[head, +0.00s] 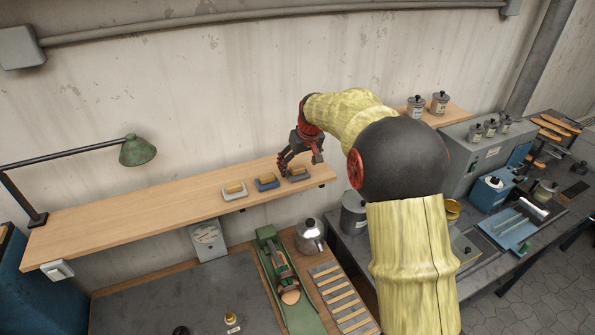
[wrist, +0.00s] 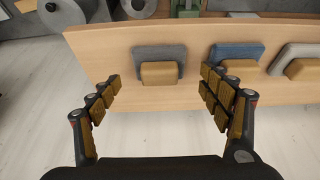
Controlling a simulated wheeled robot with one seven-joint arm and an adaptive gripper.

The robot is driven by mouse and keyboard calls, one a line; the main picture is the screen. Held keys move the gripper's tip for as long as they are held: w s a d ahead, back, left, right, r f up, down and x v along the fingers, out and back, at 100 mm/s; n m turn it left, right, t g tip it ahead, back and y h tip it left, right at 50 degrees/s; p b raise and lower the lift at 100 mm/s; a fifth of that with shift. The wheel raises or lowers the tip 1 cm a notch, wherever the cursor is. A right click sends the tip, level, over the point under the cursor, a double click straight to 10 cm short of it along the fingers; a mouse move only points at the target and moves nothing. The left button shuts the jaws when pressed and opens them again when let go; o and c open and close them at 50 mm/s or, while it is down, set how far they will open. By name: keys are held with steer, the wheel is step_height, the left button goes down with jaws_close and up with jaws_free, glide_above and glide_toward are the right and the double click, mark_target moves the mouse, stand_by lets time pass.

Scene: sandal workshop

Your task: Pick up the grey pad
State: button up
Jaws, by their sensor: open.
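The grey pad (head: 299,178) lies at the right end of the wooden shelf, with a tan block on it. In the wrist view the grey pad (wrist: 147,54) is ahead of my gripper, its tan block (wrist: 160,74) facing me. My gripper (head: 298,163) is at the shelf's right end, close to the grey pad. In the wrist view my gripper (wrist: 160,78) is open and empty, with its fingers spread left and right of the pad. I cannot tell the exact gap between fingers and pad.
A blue pad (head: 265,188) and a light pad (head: 233,197), each with a tan block, sit left of the grey one on the shelf (head: 130,212). In the wrist view the blue pad (wrist: 236,49) is close to the right finger. A green lamp (head: 138,151) stands far left.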

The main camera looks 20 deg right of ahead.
steer(key=x, duration=0.2)
steer(key=shift+w+f, duration=0.2)
steer(key=shift+f, duration=0.1)
steer(key=shift+s, duration=0.1)
steer(key=shift+c, duration=0.3)
steer(key=shift+c, duration=1.2)
steer(key=c, duration=0.9)
